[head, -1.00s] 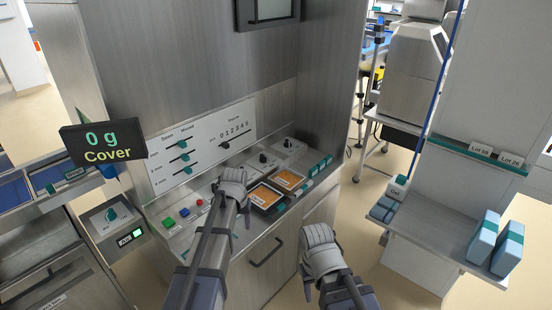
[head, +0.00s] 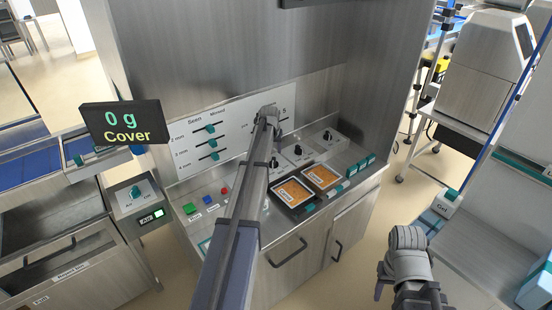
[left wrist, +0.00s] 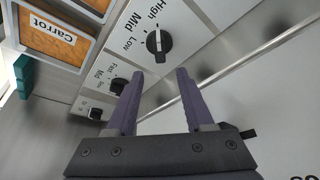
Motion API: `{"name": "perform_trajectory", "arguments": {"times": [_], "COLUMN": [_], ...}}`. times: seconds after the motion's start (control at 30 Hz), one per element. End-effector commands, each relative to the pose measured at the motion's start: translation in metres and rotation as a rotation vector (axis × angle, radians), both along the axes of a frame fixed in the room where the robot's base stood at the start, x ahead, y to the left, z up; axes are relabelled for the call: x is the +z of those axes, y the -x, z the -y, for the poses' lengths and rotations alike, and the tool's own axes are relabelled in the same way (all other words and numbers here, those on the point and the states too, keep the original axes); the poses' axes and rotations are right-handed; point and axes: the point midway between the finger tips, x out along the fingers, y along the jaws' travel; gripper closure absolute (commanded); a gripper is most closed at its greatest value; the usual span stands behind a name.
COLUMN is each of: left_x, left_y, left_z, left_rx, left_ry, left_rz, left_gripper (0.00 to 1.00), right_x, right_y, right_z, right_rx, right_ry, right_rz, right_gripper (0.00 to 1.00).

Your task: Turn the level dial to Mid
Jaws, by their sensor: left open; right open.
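The level dial is a black round knob (left wrist: 158,44) on a pale panel in the left wrist view, labelled Low, Mid and High. Its white mark points up in that view, seemingly toward High. In the head view, a dark knob (head: 273,162) beside my left arm appears to be this dial. My left gripper (head: 268,114) is over the back of the panel; its open, empty fingers (left wrist: 156,78) are apart from the dial in the left wrist view. My right gripper (head: 408,240) is off to the right, away from the panel, and open.
A Fast/Med/Slow knob (left wrist: 117,86) and a smaller switch (left wrist: 94,114) sit beside the dial. Carrot trays (head: 322,177) lie in front of the knobs. A slider board (head: 205,140) stands behind. Green, blue and red buttons (head: 208,199) are left.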

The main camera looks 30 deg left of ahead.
Motion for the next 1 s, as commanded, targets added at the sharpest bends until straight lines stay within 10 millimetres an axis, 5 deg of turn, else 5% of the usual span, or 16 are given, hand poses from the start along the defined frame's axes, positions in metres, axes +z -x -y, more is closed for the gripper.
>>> {"name": "perform_trajectory", "arguments": {"times": [0.5, 0.87, 1.0], "left_x": [-0.061, -0.063, -0.063], "left_y": [-0.023, -0.024, -0.024], "left_z": [-0.009, -0.009, -0.009], "left_rx": [-0.001, -0.001, -0.001], "left_ry": [0.0, 0.0, 0.0], "left_rz": [-0.001, -0.001, -0.001], "left_gripper": [0.47, 0.47, 0.62], "right_x": [-0.061, -0.063, -0.063], "right_y": [0.0, 0.0, 0.0], "right_z": [0.0, 0.0, 0.0], "right_rx": [0.0, 0.0, 0.0], "right_ry": [0.0, 0.0, 0.0], "right_rz": [0.0, 0.0, 0.0], "right_gripper": [0.5, 0.5, 0.5]}}
